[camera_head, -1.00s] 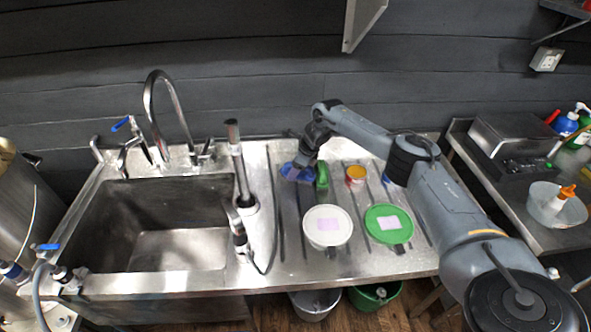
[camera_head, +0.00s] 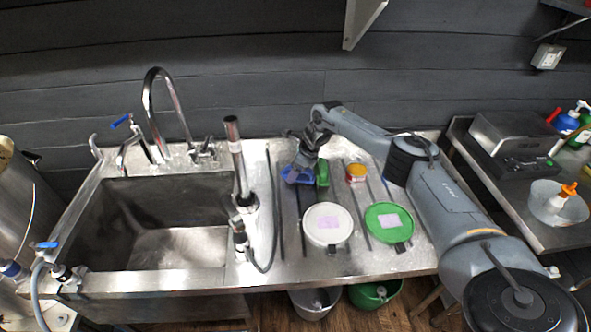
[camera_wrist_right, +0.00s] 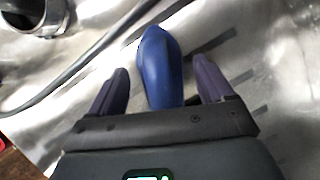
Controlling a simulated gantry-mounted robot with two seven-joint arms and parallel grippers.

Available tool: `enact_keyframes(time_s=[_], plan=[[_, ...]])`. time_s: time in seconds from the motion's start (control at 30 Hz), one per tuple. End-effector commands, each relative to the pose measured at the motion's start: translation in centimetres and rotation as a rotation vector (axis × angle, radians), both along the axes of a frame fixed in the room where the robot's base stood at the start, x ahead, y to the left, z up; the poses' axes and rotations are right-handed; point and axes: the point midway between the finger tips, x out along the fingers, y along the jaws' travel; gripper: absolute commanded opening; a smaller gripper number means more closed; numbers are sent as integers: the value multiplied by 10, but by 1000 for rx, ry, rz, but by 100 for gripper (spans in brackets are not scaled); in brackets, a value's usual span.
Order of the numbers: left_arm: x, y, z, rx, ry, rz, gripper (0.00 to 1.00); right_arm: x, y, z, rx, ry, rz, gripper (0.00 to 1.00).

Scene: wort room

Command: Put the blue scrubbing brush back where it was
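The blue scrubbing brush (camera_head: 290,176) lies on the ribbed steel drainboard, right of the sink and close beside a green brush or block (camera_head: 322,174). My right gripper (camera_head: 301,171) is over it, coming from the right. In the right wrist view, the blue brush's rounded part (camera_wrist_right: 161,62) lies between the two fingers of my right gripper (camera_wrist_right: 162,84), with a visible gap on each side. The fingers are open around it. Whether the brush touches the board below cannot be told from the wrist view. My left gripper is not in view.
A small orange-topped tub (camera_head: 356,172) is to the right. The sink (camera_head: 150,225), faucet (camera_head: 165,110) and upright steel tube (camera_head: 238,165) are on the left.

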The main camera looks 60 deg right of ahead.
Motion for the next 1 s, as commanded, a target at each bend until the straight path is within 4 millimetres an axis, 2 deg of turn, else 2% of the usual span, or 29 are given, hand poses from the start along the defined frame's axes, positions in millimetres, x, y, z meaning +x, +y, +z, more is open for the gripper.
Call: enact_keyframes(time_s=[0.27, 0.43, 0.57, 1.0], plan=[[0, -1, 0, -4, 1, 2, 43, 0, 0, 0, 0, 0, 0, 84], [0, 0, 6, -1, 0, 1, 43, 0, 0, 10, -1, -1, 0, 84], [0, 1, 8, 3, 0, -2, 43, -4, -3, 24, -1, -2, -2, 84], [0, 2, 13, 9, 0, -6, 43, -34, -10, 98, -1, -2, -1, 84]])
